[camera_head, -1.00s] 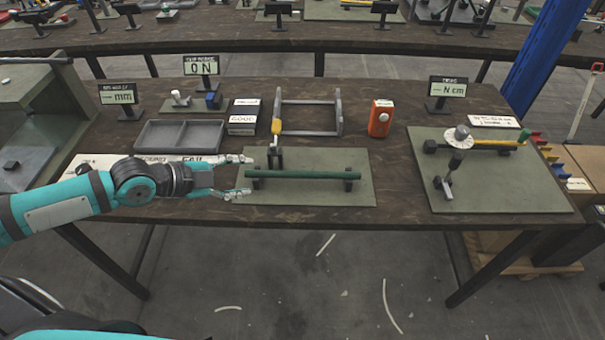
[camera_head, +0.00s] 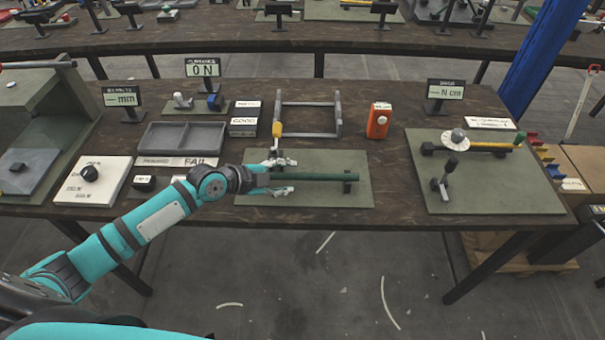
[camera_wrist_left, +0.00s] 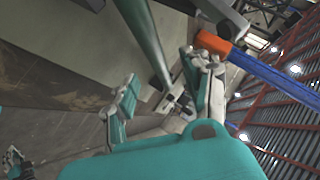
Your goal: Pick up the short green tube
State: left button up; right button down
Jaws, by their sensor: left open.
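The short green tube (camera_head: 325,178) lies level on dark supports over the green-grey mat (camera_head: 350,200) at the front middle of the table. My left gripper (camera_head: 289,176) is open at the tube's left end, one finger on the far side and one on the near side in the picture. The left wrist view shows the green tube (camera_wrist_left: 148,38) running down toward the space between the open fingers (camera_wrist_left: 165,82). I cannot tell whether a finger touches it. The tube's left end is partly hidden by the gripper. My right gripper is not in view.
A grey frame (camera_head: 338,118) with a yellow-handled lever (camera_head: 277,130) stands behind the tube. An orange device (camera_head: 378,121) is behind right. A grey tray (camera_head: 182,150) lies left. Another green mat (camera_head: 490,192) with a yellow-and-green tool is right.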

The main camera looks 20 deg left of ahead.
aim_at(299, 176)
pick_arm(q)
jog(key=p+x, duration=0.1)
jog(key=x, duration=0.3)
jog(key=shift+d+f, duration=0.2)
jog(key=shift+c, duration=0.4)
jog(key=shift+r, duration=0.1)
grip_shut()
